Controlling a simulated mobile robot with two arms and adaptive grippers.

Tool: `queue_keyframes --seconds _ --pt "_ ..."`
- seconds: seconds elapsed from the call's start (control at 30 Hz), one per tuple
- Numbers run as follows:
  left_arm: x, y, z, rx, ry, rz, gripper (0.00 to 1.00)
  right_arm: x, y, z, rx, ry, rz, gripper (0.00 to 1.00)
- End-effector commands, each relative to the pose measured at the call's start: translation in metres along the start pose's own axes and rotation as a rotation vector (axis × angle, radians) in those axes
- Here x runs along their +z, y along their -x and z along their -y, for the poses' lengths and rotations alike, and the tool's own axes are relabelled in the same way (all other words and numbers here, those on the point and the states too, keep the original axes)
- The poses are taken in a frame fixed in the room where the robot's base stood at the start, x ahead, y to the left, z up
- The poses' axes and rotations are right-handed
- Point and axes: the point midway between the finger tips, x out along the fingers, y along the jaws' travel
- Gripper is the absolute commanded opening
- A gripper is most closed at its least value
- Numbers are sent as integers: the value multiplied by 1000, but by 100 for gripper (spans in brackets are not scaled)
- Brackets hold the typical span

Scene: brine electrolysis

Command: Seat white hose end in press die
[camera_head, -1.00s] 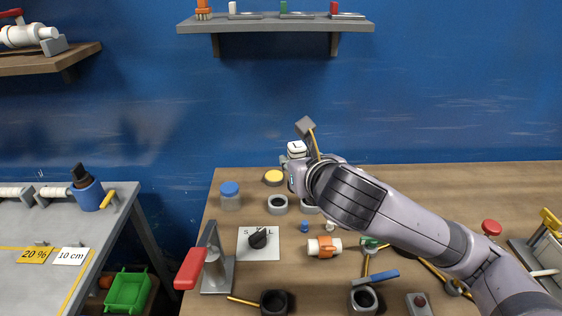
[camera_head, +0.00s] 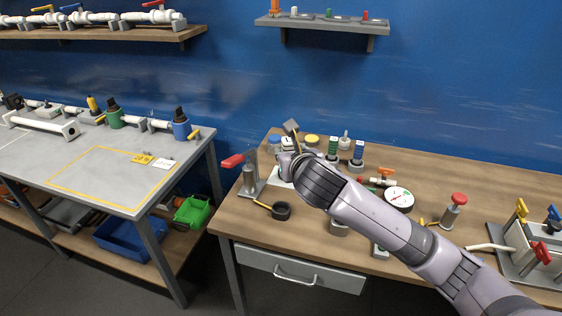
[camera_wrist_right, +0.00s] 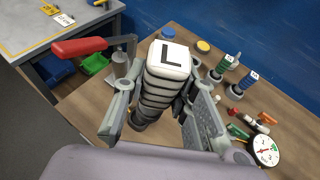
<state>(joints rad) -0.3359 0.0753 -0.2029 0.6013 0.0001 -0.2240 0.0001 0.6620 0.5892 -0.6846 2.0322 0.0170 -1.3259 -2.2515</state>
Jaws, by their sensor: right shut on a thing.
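A press-like stand with a red lever (camera_head: 232,161) is just left of the gripper; the lever also shows in the right wrist view (camera_wrist_right: 80,48). A white hose (camera_head: 490,246) shows at the right beside a valve fixture (camera_head: 512,255); I cannot make out its end. No die is clearly visible. My left gripper is not in view.
Green (camera_head: 333,147) and blue (camera_head: 357,153) ribbed pieces stand behind my right arm. A round gauge (camera_head: 398,198) and a red-topped post (camera_head: 457,200) are right of it. Bare tabletop (camera_head: 245,221) shows front left.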

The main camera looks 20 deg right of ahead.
Motion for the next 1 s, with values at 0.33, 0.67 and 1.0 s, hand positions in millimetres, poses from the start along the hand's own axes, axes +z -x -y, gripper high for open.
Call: queue_keyframes --seconds 0.33,0.67,1.0 --pt "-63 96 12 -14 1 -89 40 -43 -81 2 -18 -6 -13 0" --pt "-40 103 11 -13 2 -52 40 -72 -92 -2 1 3 -1 0" --pt "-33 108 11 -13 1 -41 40 -70 -91 -2 1 7 -2 0"
